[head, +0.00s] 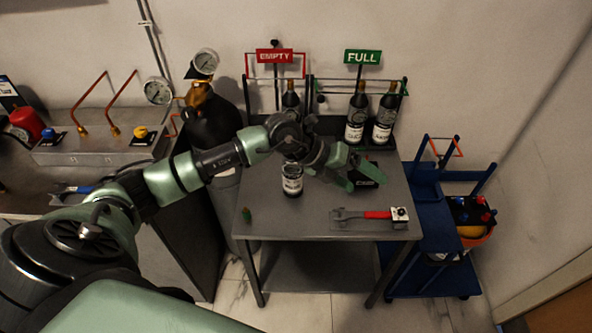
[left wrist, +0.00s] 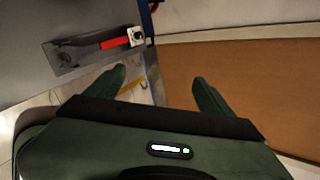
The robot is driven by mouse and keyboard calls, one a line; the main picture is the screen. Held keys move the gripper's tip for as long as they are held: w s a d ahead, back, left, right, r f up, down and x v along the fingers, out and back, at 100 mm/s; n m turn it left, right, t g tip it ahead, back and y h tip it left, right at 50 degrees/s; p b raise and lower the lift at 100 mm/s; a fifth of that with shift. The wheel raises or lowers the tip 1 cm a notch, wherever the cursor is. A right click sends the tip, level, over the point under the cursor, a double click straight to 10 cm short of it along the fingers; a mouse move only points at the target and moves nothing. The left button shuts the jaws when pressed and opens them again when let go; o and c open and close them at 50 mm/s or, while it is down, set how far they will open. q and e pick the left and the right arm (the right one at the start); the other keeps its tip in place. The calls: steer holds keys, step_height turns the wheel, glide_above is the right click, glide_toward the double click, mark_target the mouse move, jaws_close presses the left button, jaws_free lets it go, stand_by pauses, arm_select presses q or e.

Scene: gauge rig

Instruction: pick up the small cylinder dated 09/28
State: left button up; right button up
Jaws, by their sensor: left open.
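Small dark cylinders with white labels stand upright at the work table (head: 265,218). One cylinder (head: 292,182) stands on the table's left part, its top partly hidden by my left arm. Another cylinder (head: 291,100) stands at the back under the red EMPTY sign (head: 274,56). Two more, a left one (head: 356,118) and a right one (head: 384,120), stand under the green FULL sign (head: 362,57). The dates are too small to read. My left gripper (head: 368,172) is over the table, right of the front cylinder, open and empty. Its open fingers show in the left wrist view (left wrist: 160,84), with no cylinder between them.
A large dark gas cylinder (head: 212,125) with gauges stands left of the table. A blue cart (head: 428,225) stands at the right.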

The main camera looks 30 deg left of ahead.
arm_select(q)
steer(key=w+a+y, duration=0.1)
steer(key=a+y, duration=0.5)
steer(key=a, duration=0.7)
steer(key=r+n+g+y, duration=0.1)
steer(key=y, duration=0.3)
glide_above(285, 159)
steer(key=shift+s+d+r, duration=0.1)
steer(key=shift+d+r, duration=0.1)
steer(key=shift+d, duration=0.05)
steer(key=shift+a+f, duration=0.2)
steer(key=shift+f, duration=0.1)
steer(key=p+x, duration=0.1)
steer(key=x, duration=0.1)
steer(key=p+x, duration=0.1)
steer(key=x, duration=0.1)
steer(key=d+p+x, duration=0.1)
steer(key=x, duration=0.1)
steer(key=shift+w+f+p, duration=0.15)
steer(key=shift+w+p, duration=0.1)
steer(key=shift+p, duration=0.1)
steer(key=shift+w+f, duration=0.15)
steer(key=shift+f, duration=0.25)
jaws_close()
steer(key=shift+w+r, duration=0.15)
arm_select(e)
steer(key=r, duration=0.3)
steer(key=shift+d+r, duration=0.3)
steer(key=shift+r, duration=0.05)
